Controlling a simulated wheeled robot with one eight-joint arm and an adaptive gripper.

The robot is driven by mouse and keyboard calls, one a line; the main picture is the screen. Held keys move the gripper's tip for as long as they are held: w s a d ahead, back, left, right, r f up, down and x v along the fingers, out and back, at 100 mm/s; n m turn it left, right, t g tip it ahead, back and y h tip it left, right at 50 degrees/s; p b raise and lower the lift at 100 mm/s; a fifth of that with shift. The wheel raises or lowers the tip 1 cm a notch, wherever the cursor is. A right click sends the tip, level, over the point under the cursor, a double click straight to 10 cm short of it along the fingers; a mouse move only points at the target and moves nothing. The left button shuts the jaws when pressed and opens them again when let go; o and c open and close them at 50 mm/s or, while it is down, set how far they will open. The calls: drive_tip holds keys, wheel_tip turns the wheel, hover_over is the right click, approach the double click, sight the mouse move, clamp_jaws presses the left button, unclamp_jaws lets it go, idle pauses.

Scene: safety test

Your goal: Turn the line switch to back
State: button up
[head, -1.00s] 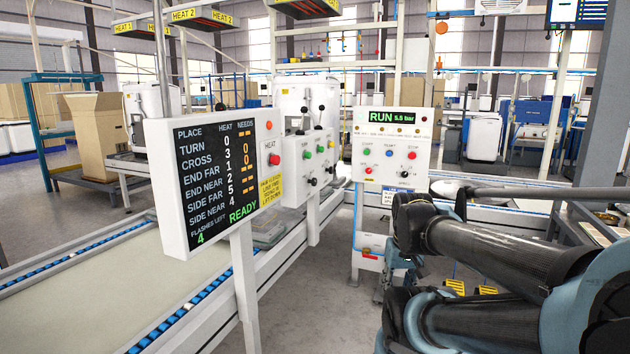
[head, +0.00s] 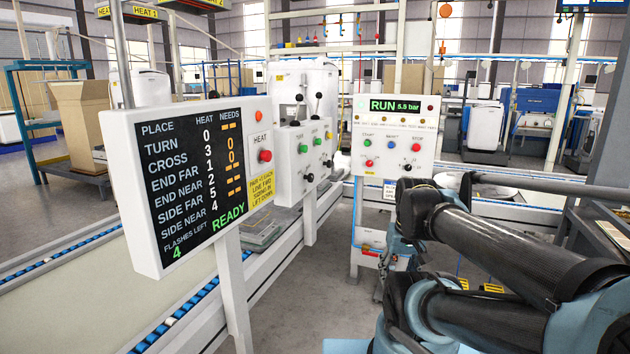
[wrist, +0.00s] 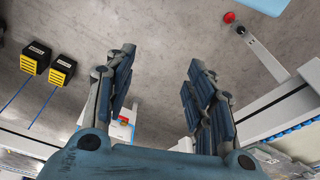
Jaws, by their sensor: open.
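Two control panels stand ahead in the head view. The white lever box (head: 304,160) carries black-knobbed levers, green buttons and a red one. The white RUN panel (head: 392,135) shows "RUN 5.5 bar" in green, with coloured buttons and a small black selector (head: 405,167) at its lower right. The labels are too small to read, so I cannot tell which control is the line switch or how it is set. My gripper (wrist: 160,62) shows in the wrist view, its two blue fingers apart with nothing between them. It hangs over the grey floor, apart from both panels.
A heat display board (head: 190,185) reading "READY" stands at front left, beside a conveyor (head: 80,295). Yellow-and-black blocks (wrist: 62,73) lie on the floor. A red round button (wrist: 229,17) is at the wrist view's top. Open floor (head: 300,290) lies before the panels.

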drive_tip(key=w+a+r+n+y, duration=0.3)
drive_tip(key=w+a+r+y, duration=0.15)
drive_tip(key=w+a, duration=0.35)
drive_tip(key=n+t+y, duration=0.4)
drive_tip(key=n+y, duration=0.7)
drive_tip(key=y, duration=0.1)
approach(313, 177)
drive_tip(key=x, duration=0.9)
drive_tip(key=shift+s+a, duration=0.1)
drive_tip(key=shift+s, duration=0.05)
drive_tip(key=c, duration=1)
